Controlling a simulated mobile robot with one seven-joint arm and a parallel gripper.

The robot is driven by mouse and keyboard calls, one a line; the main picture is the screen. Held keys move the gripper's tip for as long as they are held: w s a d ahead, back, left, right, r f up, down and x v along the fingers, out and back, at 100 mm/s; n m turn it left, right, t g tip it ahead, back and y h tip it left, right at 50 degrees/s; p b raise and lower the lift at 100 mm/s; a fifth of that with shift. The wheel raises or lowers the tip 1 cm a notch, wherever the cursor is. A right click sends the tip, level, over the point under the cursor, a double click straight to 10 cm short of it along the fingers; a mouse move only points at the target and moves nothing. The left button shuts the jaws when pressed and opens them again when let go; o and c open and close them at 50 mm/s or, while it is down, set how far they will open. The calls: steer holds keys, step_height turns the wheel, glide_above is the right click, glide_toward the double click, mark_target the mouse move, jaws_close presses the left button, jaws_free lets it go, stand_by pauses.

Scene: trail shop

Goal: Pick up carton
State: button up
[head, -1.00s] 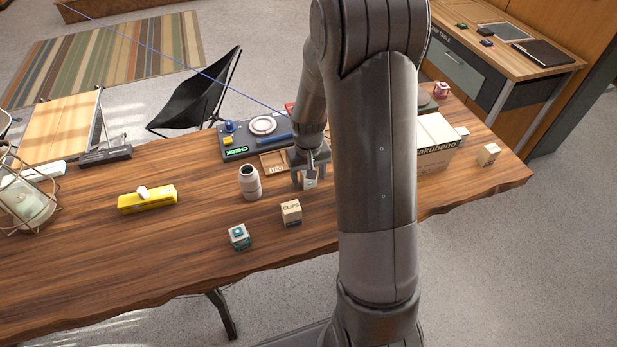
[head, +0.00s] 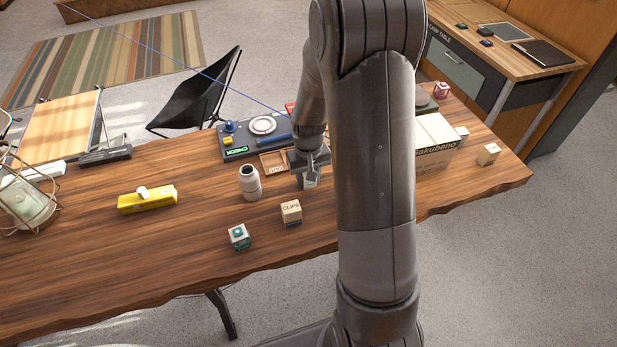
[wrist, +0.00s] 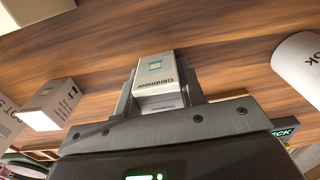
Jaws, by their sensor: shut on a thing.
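The carton is a small pale box with a teal mark and dark lettering, standing between my fingers in the wrist view (wrist: 157,72). In the head view, only a small pale part of the carton (head: 311,182) shows below my gripper (head: 309,172), and the hand hides the rest. My gripper is shut on the carton, with one finger on each side of it in the wrist view (wrist: 160,90). The carton appears to be still at table level.
A white bottle (head: 250,183) stands left of my gripper on the wooden table (head: 90,260). A CLIPS box (head: 291,211) and a teal-and-white box (head: 239,237) are nearer the front. A tray (head: 273,162) lies behind. A larger carton (head: 434,140) is right of my arm.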

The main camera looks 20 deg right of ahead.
steer(key=shift+r, duration=0.45)
steer(key=r, duration=0.3)
steer(key=shift+s+d+r, duration=0.1)
steer(key=shift+d+r, duration=0.15)
steer(key=shift+r, duration=0.1)
steer(key=s+d+r, duration=0.6)
steer(key=s+d, duration=0.1)
steer(key=d, duration=0.2)
steer(key=s+d+r, duration=0.1)
steer(key=d+r, duration=0.3)
steer(key=d, duration=0.5)
steer(key=s+d+r, duration=0.1)
steer(key=d+r, duration=0.4)
steer(key=d, duration=0.4)
steer(key=s+d+r, duration=0.2)
steer(key=d+r, duration=0.2)
steer(key=d, duration=0.5)
steer(key=w+a+f, duration=0.1)
steer(key=w+f, duration=0.1)
steer(key=w, duration=0.1)
steer(key=w+a+f, duration=0.2)
steer(key=w, duration=0.2)
steer(key=w+a+f, duration=0.1)
steer(key=w+f, duration=0.1)
steer(key=w, duration=0.2)
steer(key=shift+a+f, duration=0.25)
steer(key=shift+a, duration=0.15)
steer(key=shift+f, duration=1.95)
steer(key=shift+f, duration=0.1)
